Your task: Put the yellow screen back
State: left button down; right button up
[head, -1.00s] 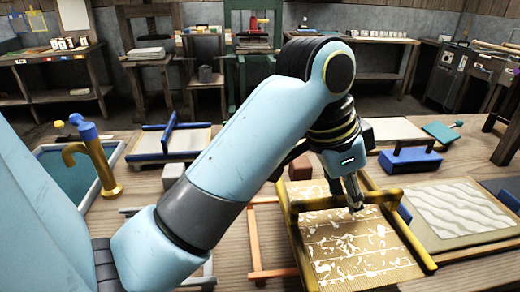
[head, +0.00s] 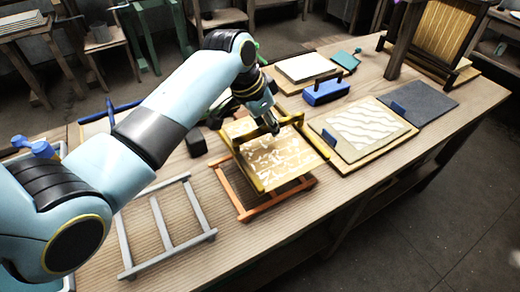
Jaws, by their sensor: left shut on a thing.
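The yellow screen (head: 262,160) is a yellow-framed mould with a tan mesh flecked with white scraps. It lies face up, roughly level, near the middle of the table in the head view. My left gripper (head: 274,128) is at its far right part and is shut on it; the exact contact is small and partly hidden by the gripper. An orange rack (head: 240,203) shows below and around the screen's near and left sides. I cannot tell whether the screen touches the rack. My right gripper is not in view.
A grey rack (head: 157,212) lies to the left. A board with a white wavy sheet (head: 362,125) lies to the right, beside a dark grey mat (head: 420,102). A blue block (head: 326,93) stands behind. An upright framed mesh (head: 447,38) stands at the far right. The right front table is bare.

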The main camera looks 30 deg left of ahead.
aim_at(260, 154)
pick_arm(q)
jog(key=s+f, duration=0.1)
jog(key=s, duration=0.1)
jog(key=s+f, duration=0.1)
jog(key=shift+s+a+f+p, duration=0.1)
jog(key=shift+s+p, duration=0.25)
jog(key=shift+s+f, duration=0.1)
jog(key=shift+f, duration=2)
jog(key=shift+f, duration=0.2)
jog(key=c, duration=1.4)
grip_release()
jog(key=shift+o, duration=0.2)
